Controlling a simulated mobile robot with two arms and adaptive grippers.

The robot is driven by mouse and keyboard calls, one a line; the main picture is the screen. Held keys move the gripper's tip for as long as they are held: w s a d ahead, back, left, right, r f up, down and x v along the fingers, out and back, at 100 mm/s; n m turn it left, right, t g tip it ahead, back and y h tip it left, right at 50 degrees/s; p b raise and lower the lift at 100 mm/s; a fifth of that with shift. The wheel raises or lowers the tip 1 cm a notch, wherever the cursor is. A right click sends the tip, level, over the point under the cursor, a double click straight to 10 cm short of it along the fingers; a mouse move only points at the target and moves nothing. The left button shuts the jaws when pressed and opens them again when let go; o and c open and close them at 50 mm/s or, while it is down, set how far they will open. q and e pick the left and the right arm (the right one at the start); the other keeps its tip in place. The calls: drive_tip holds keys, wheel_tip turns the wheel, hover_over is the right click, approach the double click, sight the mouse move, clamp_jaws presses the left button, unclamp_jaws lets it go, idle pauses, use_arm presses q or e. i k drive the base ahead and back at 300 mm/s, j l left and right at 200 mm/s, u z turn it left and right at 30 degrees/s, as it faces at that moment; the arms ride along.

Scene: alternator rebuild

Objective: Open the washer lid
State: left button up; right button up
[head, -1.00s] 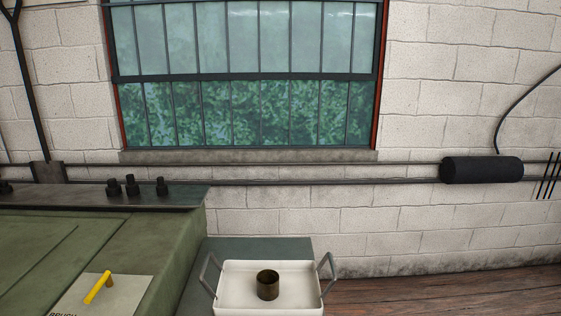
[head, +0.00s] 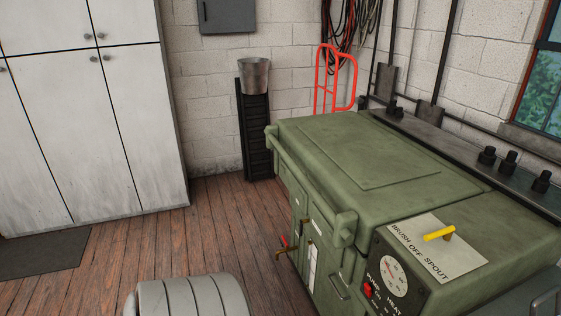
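The washer (head: 335,245) is a green metal cabinet on the right side of the head view. Its wide green lid (head: 360,155) lies flat and closed on top, with a raised rectangular panel. A green bar handle (head: 305,178) runs along the lid's front edge between two end brackets. A sloped panel on the near side bears a dial (head: 394,278), a red switch (head: 368,289) and a plate marked "BRUSH OFF SPOUT" with a yellow lever (head: 440,233). Neither gripper is in view.
Wooden floor (head: 225,225) lies open in front of the washer. White cabinets (head: 90,110) stand at left. A metal bucket (head: 255,76) sits on a black stand by the wall, near a red hand truck (head: 323,80). A brass tap (head: 283,253) juts from the washer's front.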

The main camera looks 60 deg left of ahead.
sight(363, 177)
drive_tip(key=u, duration=1.75)
